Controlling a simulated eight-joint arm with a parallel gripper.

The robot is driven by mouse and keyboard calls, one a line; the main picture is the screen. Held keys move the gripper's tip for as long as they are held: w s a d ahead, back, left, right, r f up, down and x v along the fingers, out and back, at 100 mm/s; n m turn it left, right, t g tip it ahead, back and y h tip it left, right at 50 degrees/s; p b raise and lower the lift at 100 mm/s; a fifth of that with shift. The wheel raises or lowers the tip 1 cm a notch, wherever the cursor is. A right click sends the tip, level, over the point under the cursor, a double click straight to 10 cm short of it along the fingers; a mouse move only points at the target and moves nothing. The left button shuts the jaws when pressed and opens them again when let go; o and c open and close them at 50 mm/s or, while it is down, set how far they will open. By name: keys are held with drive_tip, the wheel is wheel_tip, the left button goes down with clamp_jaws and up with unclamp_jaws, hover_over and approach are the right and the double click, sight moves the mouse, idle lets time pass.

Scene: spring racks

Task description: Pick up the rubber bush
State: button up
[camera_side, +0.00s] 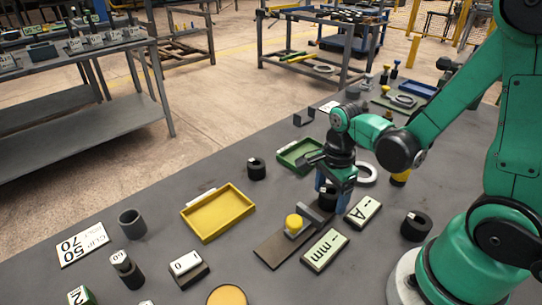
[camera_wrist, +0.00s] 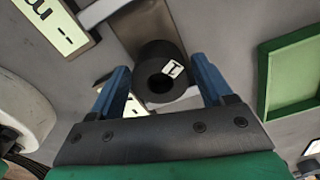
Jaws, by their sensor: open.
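A black rubber bush (camera_wrist: 152,58) with a round hole and a small white label shows in the wrist view, between the blue fingers of my gripper (camera_wrist: 160,78). The fingers are spread, with a gap visible on each side of the bush. In the side view my gripper (camera_side: 332,196) points down over the same dark bush (camera_side: 327,202), which is partly hidden by the fingers. The bush stands at the far end of a brown plate (camera_side: 270,251). I cannot tell how far down the fingers reach along it.
Similar black rings stand near the green tray (camera_side: 285,158) and at the right (camera_side: 416,226). Label plates (camera_side: 325,250) (camera_side: 363,211) lie close by. A yellow tray (camera_side: 218,212) is at left.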

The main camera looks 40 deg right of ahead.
clamp_jaws()
idle(0.3)
drive_tip(key=shift+r, duration=0.1)
